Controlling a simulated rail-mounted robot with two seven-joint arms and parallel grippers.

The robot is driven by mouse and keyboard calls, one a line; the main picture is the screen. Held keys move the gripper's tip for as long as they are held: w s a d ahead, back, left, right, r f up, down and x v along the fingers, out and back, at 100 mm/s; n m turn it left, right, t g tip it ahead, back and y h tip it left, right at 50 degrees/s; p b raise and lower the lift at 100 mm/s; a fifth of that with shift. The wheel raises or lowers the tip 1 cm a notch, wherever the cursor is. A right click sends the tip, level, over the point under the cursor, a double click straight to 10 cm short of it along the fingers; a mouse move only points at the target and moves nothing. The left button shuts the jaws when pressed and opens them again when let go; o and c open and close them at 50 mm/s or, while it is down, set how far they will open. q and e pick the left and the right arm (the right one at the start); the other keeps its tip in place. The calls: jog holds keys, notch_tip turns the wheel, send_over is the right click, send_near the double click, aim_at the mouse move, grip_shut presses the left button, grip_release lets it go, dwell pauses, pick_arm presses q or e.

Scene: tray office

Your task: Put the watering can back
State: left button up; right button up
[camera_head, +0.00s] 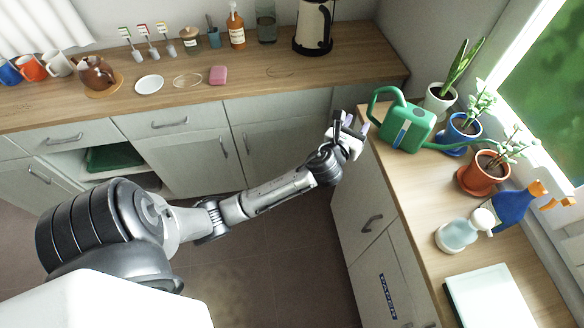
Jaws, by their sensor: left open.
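A green watering can (404,126) stands upright on the right-hand wooden counter, near its far end. Its handle points left and its long spout reaches right, past the front of the potted plants. My left gripper (355,121) is open and empty at the counter's left edge, just left of the can's handle. The fingertips look close to the handle; I cannot tell whether they touch it. My right gripper is not in view.
Plants in a white pot (438,104), a blue pot (459,131) and a terracotta pot (481,174) line the window side. A blue spray bottle (512,207), a clear bottle (457,234) and a white board (490,299) stand nearer. A kettle (313,27) is on the back counter.

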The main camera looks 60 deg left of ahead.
pick_arm(q)
jog(key=s+d+f+n+g+h, duration=0.2)
jog(key=s+d+f+n+g, duration=0.25)
jog(key=s+f+n, duration=0.45)
jog(key=s+d+f+n+g+h, duration=0.3)
jog(key=s+d+n, duration=0.3)
jog(key=s+n, duration=0.3)
jog(key=s+d+f+n+g+h, duration=0.3)
jog(key=s+d+n, duration=0.4)
jog(key=s, duration=0.8)
jog(key=f+n+g, duration=0.1)
jog(key=n, duration=0.2)
jog(key=shift+d+g+h, duration=0.15)
jog(key=shift+g+h, duration=0.15)
jog(key=shift+g, duration=0.05)
